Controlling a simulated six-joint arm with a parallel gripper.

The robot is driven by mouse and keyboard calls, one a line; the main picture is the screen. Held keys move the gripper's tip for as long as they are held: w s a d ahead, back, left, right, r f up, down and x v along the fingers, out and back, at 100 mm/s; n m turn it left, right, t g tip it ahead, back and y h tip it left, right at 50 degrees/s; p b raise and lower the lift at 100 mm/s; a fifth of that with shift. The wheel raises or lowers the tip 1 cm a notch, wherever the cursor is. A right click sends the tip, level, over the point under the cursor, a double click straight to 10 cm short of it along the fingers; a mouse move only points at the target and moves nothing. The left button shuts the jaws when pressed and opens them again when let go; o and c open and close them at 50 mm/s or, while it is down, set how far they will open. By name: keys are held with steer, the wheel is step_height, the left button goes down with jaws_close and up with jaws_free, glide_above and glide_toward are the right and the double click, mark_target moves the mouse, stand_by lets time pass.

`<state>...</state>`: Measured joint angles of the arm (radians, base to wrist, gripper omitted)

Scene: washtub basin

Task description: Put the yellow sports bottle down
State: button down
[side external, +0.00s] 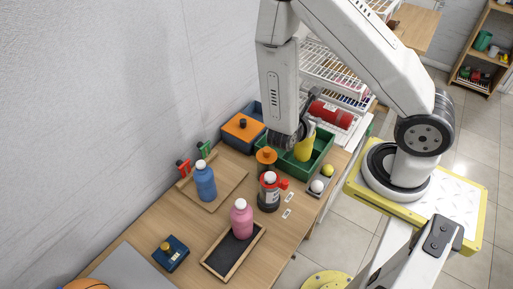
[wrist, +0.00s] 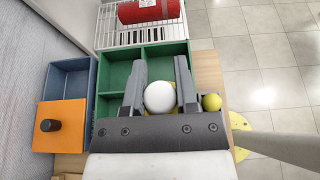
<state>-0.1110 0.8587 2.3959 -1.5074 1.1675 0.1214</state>
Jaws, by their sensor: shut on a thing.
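The yellow sports bottle (side external: 304,148) shows in the side view at the green divided crate (side external: 323,144), roughly upright, its top partly covered by my gripper (side external: 292,138). In the wrist view, the fingers of my gripper (wrist: 161,88) stand on both sides of a round white cap (wrist: 160,97), and the gripper is shut on the bottle. The green crate (wrist: 145,50) lies below and beyond the fingers, with dividers and empty compartments in sight. I cannot tell whether the bottle's base touches the crate floor.
A blue bin with an orange lid (side external: 243,128) stands left of the crate. A red cylinder (side external: 330,113) lies on a white wire rack behind. Close in front are an orange-topped jar (side external: 266,158), a dark bottle (side external: 269,192) and a yellow ball (side external: 327,170). Blue (side external: 205,182) and pink (side external: 241,220) bottles stand nearer.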

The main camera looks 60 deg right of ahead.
steer(key=shift+f, duration=0.25)
steer(key=shift+f, duration=2)
steer(key=shift+c, duration=1.9)
jaws_free()
steer(key=shift+a+r, duration=0.15)
steer(key=shift+r, duration=0.1)
steer(key=v, duration=1.1)
steer(key=shift+a, duration=0.35)
steer(key=shift+s+r, duration=0.1)
